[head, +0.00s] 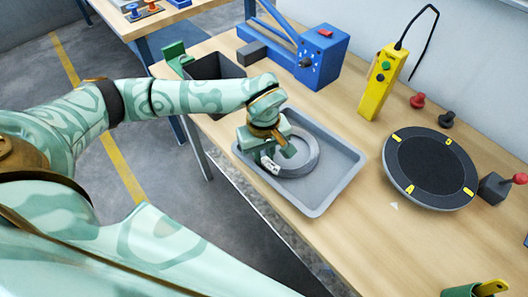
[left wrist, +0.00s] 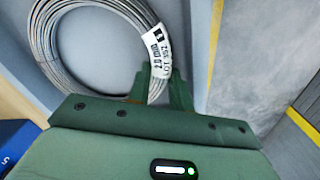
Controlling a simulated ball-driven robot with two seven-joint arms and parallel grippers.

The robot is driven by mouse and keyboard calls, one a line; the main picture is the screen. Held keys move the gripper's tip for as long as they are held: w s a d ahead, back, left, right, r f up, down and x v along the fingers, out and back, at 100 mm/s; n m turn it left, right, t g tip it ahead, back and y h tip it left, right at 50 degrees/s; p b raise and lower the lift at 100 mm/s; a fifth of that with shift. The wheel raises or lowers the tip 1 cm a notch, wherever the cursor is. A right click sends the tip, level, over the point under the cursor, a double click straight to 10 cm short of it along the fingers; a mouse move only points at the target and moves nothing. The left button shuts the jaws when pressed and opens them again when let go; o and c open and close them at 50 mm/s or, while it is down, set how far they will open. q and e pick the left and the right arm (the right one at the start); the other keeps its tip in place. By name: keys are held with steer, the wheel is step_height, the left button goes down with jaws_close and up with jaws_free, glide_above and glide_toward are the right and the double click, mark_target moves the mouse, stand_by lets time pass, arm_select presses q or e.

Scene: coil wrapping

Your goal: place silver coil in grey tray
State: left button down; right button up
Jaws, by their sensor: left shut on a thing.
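The silver coil (head: 302,160) is a ring of grey wire in the left part of the grey tray (head: 341,183) in the head view. It appears to lie flat there; whether it touches the tray floor I cannot tell. My left gripper (head: 270,161) is over the coil's left side, shut on it. In the left wrist view the coil (left wrist: 50,45) shows with a white label (left wrist: 157,52) marked 2.0 mm beside the fingers (left wrist: 160,88). The fingers hide part of the ring. My right gripper is not in view.
A black round turntable (head: 430,170) with yellow marks stands right of the tray. A blue machine (head: 322,57), a dark bin (head: 215,70) and a yellow control box (head: 380,85) stand behind.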

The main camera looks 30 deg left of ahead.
arm_select(q)
steer(key=c, duration=1.5)
jaws_free()
steer(key=shift+c, duration=0.2)
step_height(320, 180, up, 12)
steer(key=p, duration=0.2)
steer(key=shift+p, duration=0.35)
